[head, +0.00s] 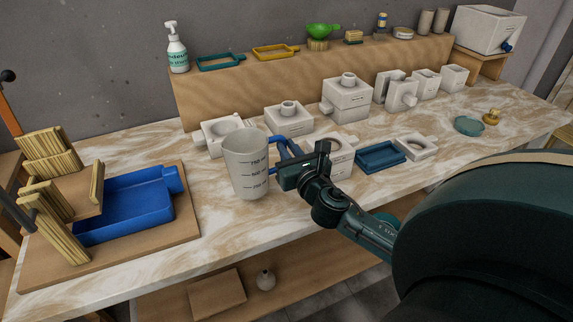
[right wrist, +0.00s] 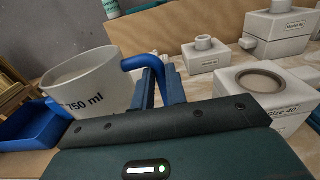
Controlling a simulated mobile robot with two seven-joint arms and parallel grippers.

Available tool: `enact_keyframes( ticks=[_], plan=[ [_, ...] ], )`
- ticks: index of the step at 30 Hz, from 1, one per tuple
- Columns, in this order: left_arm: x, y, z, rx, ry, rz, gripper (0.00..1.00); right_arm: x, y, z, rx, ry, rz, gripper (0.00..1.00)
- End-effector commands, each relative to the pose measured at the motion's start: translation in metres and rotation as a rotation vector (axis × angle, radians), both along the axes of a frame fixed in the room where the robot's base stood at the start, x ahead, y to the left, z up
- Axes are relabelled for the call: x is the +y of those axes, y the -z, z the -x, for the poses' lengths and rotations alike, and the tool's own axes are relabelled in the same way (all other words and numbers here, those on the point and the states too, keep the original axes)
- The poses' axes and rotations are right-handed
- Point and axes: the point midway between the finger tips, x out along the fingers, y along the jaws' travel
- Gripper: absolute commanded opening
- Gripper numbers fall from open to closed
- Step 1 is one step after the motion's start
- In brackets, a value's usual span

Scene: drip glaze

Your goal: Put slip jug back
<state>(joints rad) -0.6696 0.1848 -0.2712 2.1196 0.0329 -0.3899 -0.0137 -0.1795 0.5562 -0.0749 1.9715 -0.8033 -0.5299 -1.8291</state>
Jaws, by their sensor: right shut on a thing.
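The slip jug (head: 247,163) is a pale measuring jug with dark volume marks and a blue handle (head: 284,148). My right gripper (head: 286,160) is shut on that handle, to the right of the jug body. In the right wrist view the jug (right wrist: 82,82) stands at the left, and its blue handle (right wrist: 145,62) runs between the blue fingers (right wrist: 160,85). The jug looks upright near the front edge of the marble worktop (head: 225,224). I cannot tell whether its base touches the worktop. My left gripper is not in view.
A blue tray (head: 125,207) with wooden slats lies on a board at the left. White plaster moulds (head: 290,118) stand behind the jug, and a mould with a round opening (right wrist: 262,82) is close right of the gripper. A dark blue tray (head: 380,156) lies further right.

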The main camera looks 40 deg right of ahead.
Motion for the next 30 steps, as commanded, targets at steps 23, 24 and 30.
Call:
enact_keyframes(
  ticks=[23,24,30],
  plan=[
    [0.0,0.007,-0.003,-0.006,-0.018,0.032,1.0,0.001,0.035,0.0,0.002,-0.001,0.0,0.28],
    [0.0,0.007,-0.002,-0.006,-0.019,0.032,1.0,0.001,0.035,0.0,0.002,-0.001,0.0,0.31],
    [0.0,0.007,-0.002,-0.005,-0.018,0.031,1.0,0.001,0.035,0.0,0.002,-0.001,0.0,0.36]
  ],
)
